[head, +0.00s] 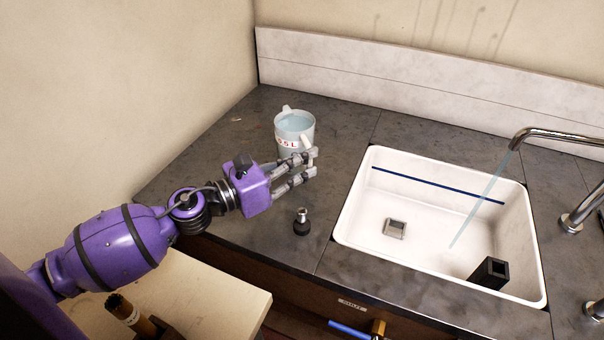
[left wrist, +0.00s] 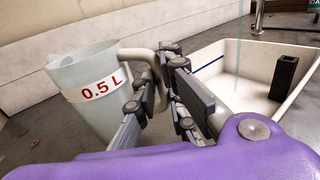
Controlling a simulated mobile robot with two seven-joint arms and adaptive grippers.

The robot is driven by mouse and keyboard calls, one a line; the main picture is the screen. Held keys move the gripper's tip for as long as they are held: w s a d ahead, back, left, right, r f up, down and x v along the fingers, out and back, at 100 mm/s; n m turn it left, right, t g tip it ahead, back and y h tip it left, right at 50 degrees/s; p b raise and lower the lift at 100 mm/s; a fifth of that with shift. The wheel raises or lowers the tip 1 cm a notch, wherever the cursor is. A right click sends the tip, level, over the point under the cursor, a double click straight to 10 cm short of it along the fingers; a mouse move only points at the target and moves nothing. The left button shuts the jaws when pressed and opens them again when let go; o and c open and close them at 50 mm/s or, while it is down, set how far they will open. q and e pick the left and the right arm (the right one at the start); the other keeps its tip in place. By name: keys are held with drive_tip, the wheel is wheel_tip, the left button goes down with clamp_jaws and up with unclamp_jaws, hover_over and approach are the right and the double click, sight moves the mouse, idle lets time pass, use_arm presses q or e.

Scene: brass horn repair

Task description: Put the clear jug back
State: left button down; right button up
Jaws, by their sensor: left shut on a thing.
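The clear jug (head: 290,123) stands on the dark counter to the left of the sink, with a red 0.5 L marking on its side. It looks upright and seems to hold water. In the left wrist view the jug (left wrist: 88,108) is at the left, and its pale handle runs between my gripper's fingers. My left gripper (head: 308,167) is shut on the jug's handle, on the jug's right side; it also shows in the left wrist view (left wrist: 160,95). I cannot tell whether the jug's base touches the counter. My right gripper is not in view.
A white sink (head: 440,274) with a blue line is at the right; water runs into it from a chrome tap (head: 560,138). It holds a small grey block (head: 395,228) and a black block (head: 489,272). A small dark fitting (head: 302,222) stands on the counter near my left gripper.

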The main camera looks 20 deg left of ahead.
use_arm(q)
wheel_tip(320, 180, down, 3)
drive_tip(key=shift+w+a+f+b, duration=0.1)
drive_tip(key=shift+w+a+b, duration=0.05)
drive_tip(key=shift+b, duration=0.2)
drive_tip(key=shift+f, duration=0.25)
drive_tip(key=c, duration=2.2)
unclamp_jaws()
drive_tip(key=shift+f, duration=0.15)
drive_tip(key=shift+o, duration=1.9)
